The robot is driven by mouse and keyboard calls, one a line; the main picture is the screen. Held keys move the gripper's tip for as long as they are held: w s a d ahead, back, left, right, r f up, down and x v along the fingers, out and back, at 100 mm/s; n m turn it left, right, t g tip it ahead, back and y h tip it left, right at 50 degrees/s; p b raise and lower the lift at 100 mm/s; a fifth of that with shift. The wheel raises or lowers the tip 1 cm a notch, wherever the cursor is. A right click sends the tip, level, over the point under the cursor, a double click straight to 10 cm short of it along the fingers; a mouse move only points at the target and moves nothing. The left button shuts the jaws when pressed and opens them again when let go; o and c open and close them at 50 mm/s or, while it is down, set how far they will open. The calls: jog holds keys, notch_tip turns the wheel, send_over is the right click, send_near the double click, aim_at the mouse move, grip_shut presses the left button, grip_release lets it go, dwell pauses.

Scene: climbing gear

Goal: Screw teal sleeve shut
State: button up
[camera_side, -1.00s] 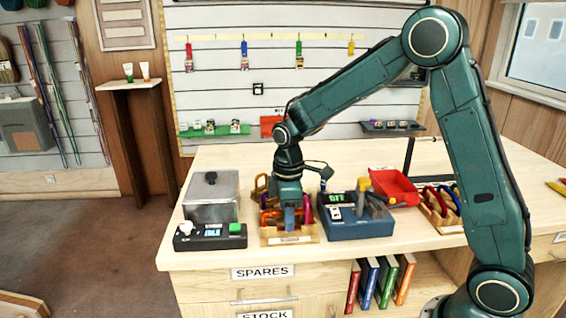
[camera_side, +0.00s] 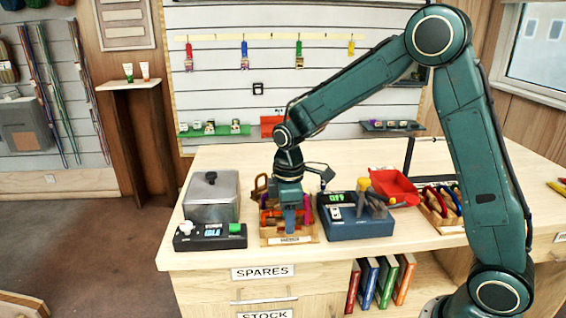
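My gripper (camera_side: 290,217) points down into a small wooden rack (camera_side: 291,238) near the front edge of the counter. Its fingers are among several carabiners. An orange carabiner (camera_side: 268,217) shows just left of the fingers, and a purple one (camera_side: 307,208) shows just right of them. I cannot make out a teal sleeve. The gripper body hides the middle of the rack, so I cannot tell whether the fingers are open or closed on anything.
Left of the rack stand a grey lidded box (camera_side: 211,197) and a dark device with a small display (camera_side: 210,236). Close on the right is a blue device (camera_side: 355,222) with a lit display. Beyond it are a red bin (camera_side: 396,187) and another carabiner rack (camera_side: 441,217).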

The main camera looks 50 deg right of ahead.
jog(key=shift+s+a, duration=0.2)
jog(key=shift+r, duration=1.4)
dwell(0.4)
jog(key=shift+w+d, duration=0.1)
jog(key=shift+w+d, duration=0.45)
jog(key=shift+f, duration=0.1)
dwell(0.3)
jog(key=shift+s+f, duration=0.1)
jog(key=shift+f, duration=1.25)
jog(key=shift+s+a, duration=0.45)
jog(key=shift+s, duration=0.05)
jog(key=shift+r, duration=1.45)
dwell(0.3)
dwell(0.4)
